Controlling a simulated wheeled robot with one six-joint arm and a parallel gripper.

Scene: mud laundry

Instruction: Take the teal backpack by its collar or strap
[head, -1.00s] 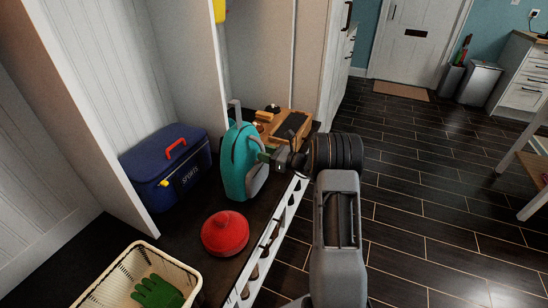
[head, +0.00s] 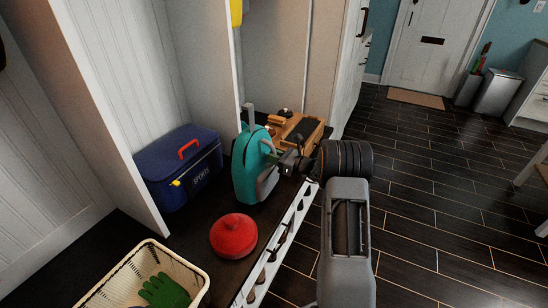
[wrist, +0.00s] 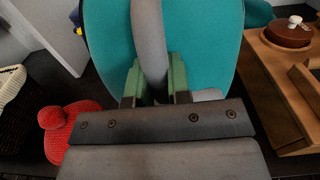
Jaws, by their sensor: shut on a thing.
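The teal backpack (head: 246,176) stands upright on the dark bench top, with a grey strap and grey lower panel. My gripper (head: 275,157) reaches it from the right in the head view. In the wrist view the teal body (wrist: 205,35) fills the upper middle, and a grey strap (wrist: 148,40) runs down between the green fingers of my gripper (wrist: 154,85). The fingers are shut on this strap. The lower end of the strap is hidden behind the gripper body.
A blue sports bag (head: 180,166) stands left of the backpack. A red knitted hat (head: 233,236) and a cream basket (head: 150,262) with a green glove (head: 164,291) are nearer. A wooden box (head: 297,130) stands close behind. Dark floor (head: 430,200) is open at right.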

